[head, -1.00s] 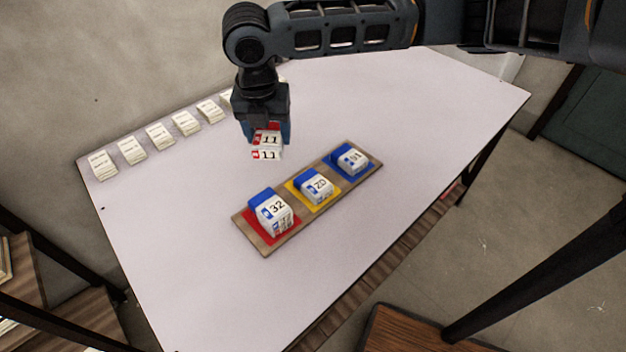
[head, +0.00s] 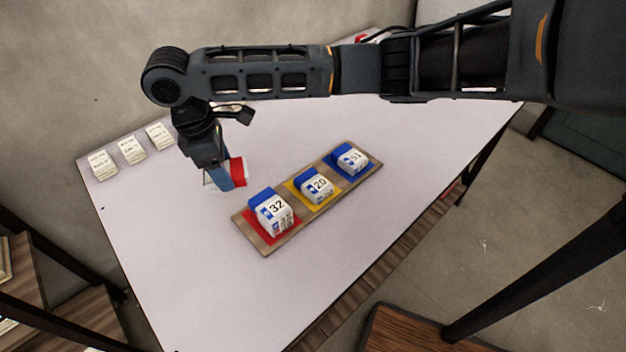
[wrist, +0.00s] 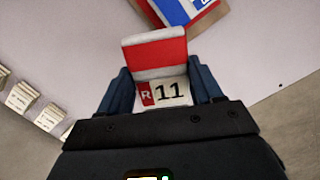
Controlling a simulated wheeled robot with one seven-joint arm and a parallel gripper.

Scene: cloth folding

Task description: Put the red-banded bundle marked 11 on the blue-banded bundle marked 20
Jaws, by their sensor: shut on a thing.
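My gripper (head: 222,182) is shut on the red-banded bundle marked 11 (head: 238,172) and holds it left of the wooden board. In the wrist view the bundle (wrist: 155,58) sits between the two blue fingers, its R and 11 label readable. In the head view its label is turned out of sight. The blue-banded bundle marked 20 (head: 318,187) lies on the yellow square in the middle of the board (head: 263,249). Nothing lies on top of it.
The blue-banded bundle marked 32 (head: 275,211) is on the red square, nearer my gripper. Another blue-banded bundle (head: 352,160) is on the blue square. Several white cards (head: 132,148) line the table's back-left edge. The table (head: 180,270) front is clear.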

